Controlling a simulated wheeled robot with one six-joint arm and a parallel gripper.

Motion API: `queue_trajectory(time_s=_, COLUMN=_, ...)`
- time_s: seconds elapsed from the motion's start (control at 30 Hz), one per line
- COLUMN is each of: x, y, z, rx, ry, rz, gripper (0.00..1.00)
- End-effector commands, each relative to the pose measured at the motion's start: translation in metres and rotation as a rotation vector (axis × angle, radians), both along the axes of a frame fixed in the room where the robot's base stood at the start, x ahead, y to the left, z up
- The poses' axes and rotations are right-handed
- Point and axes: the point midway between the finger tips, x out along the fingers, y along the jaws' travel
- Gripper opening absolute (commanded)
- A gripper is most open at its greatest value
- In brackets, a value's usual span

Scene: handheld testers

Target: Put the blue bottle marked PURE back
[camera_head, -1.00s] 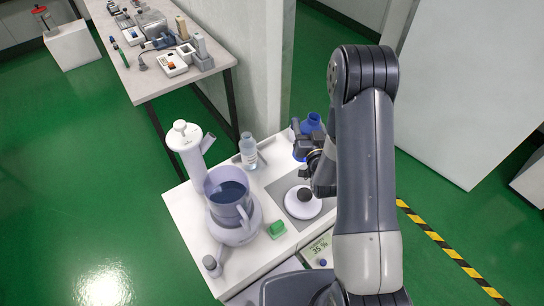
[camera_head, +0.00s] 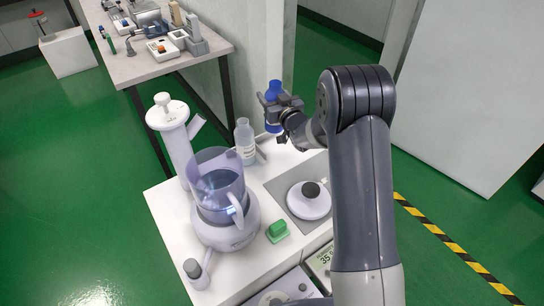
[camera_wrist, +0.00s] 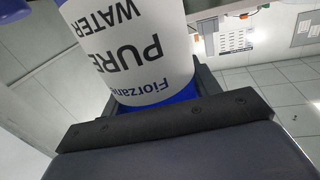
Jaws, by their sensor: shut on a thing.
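The blue bottle marked PURE (camera_head: 273,90) is held in my gripper (camera_head: 276,103), above the far end of the white cart top (camera_head: 166,208). In the wrist view the bottle (camera_wrist: 133,50) fills the upper middle, with a white label reading PURE, WATER and Fiorzano, upside down, and blue at its edge. The dark jaw (camera_wrist: 165,122) of my gripper is shut on it. In the head view the gripper hides part of the bottle's body.
A clear bottle (camera_head: 245,142) with a label stands near the held bottle. A lilac humidifier-like device (camera_head: 222,235), a green block (camera_head: 277,231) and a white round lidded thing (camera_head: 308,206) are on the cart. A grey table (camera_head: 130,68) with testers stands at the back left.

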Motion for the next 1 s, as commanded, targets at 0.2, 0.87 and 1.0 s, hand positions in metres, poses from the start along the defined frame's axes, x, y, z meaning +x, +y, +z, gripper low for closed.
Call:
queue_trajectory(time_s=0.2, x=0.011, y=0.009, z=-0.003, rx=-0.01, ry=-0.008, rz=0.015, gripper=0.2)
queue_trajectory(time_s=0.87, x=0.013, y=0.01, z=-0.088, rx=-0.01, ry=-0.005, rz=0.015, gripper=0.2)
queue_trajectory(time_s=1.0, x=0.013, y=0.01, z=-0.102, rx=-0.01, ry=-0.007, rz=0.015, gripper=0.2)
